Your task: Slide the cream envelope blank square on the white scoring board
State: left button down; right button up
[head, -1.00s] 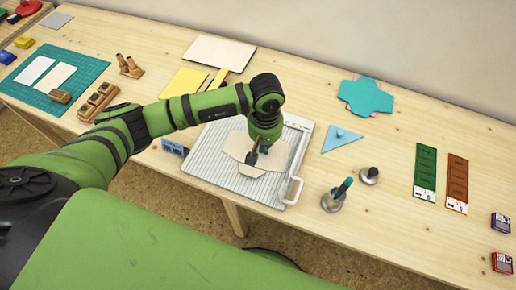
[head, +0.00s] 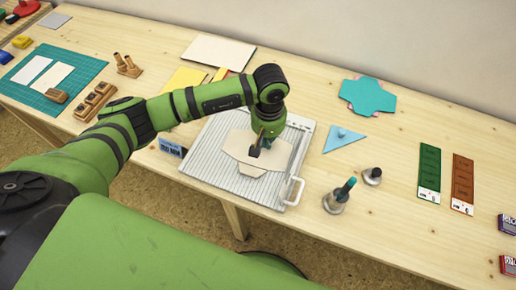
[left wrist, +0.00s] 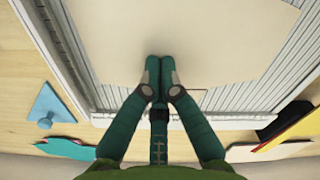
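The cream envelope blank (head: 234,149) lies unfolded on the white scoring board (head: 205,158), inside its edges. Its edges look slightly turned against the board's grooves, though I cannot tell exactly. My left gripper (head: 257,150) is above the blank with its fingers pointing down at it. In the left wrist view the two fingertips (left wrist: 160,78) are together over the blank (left wrist: 205,45), with nothing seen between them. They look to be on or just above its surface. The arm and gripper hide part of the blank and board. My right gripper is not in view.
A blue label block (head: 172,147) is at the left edge.

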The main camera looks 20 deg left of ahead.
aim_at(287, 140)
pick_arm(q)
jog(key=shift+w+d+f+b, duration=0.15)
jog(key=shift+w+d+b, duration=0.55)
jog(key=shift+b, duration=0.25)
jog(key=shift+d, duration=0.1)
jog(key=shift+d, duration=0.1)
jog(key=shift+w+d+b, duration=0.6)
jog(key=shift+b, duration=0.25)
jog(key=shift+w, duration=0.1)
jog(key=shift+w+d+b, duration=0.6)
jog(key=shift+d+b, duration=0.1)
jog(key=shift+b, duration=0.25)
jog(key=shift+d, duration=0.1)
